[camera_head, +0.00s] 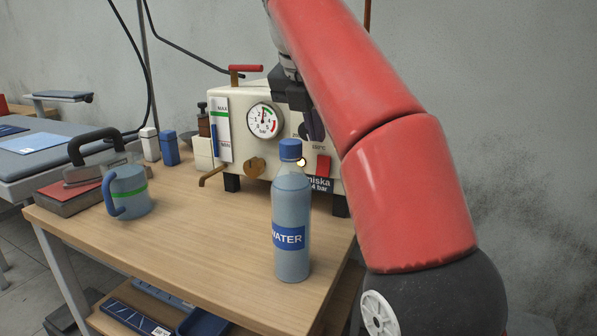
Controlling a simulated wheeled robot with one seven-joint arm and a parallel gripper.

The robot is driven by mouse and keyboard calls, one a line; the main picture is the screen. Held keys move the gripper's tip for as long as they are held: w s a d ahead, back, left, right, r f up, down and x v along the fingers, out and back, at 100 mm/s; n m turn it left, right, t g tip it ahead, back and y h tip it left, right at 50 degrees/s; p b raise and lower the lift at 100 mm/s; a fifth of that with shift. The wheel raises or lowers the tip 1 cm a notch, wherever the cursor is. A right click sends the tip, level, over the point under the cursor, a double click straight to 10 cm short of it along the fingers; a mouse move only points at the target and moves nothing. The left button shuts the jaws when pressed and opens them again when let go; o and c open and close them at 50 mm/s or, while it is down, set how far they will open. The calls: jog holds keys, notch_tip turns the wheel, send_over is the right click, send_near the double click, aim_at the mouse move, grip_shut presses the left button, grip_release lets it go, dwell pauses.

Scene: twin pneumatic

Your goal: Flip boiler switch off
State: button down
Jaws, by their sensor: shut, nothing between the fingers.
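The cream boiler (290,125) stands at the back of the wooden table, with a round pressure gauge and a brass valve on its front. A red switch (323,166) is on the lower right of the front panel. Its tilt is too small to tell. A small lamp (301,162) glows just left of it. My gripper (303,108) is shut and empty, at the upper right of the boiler front, above the switch in the picture. Its fingertips are hard to make out against a dark knob (316,128). My red arm hides the boiler's right side.
A water bottle (292,240) stands upright at the front of the table (200,245), before the boiler. A grey-blue pitcher (128,190) and an iron (95,160) are at the left. Small containers (169,148) stand left of the boiler. The table's middle is clear.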

aim_at(323, 166)
dwell(0.4)
jog(key=b+x, duration=0.1)
jog(key=x, duration=0.9)
jog(key=shift+s, duration=0.1)
jog(key=shift+f+b, duration=0.1)
jog(key=shift+b, duration=0.2)
jog(key=shift+w+f+t+b, duration=0.15)
jog(key=shift+w+t+b, duration=0.05)
jog(key=shift+t+b, duration=0.2)
jog(key=shift+r, duration=0.2)
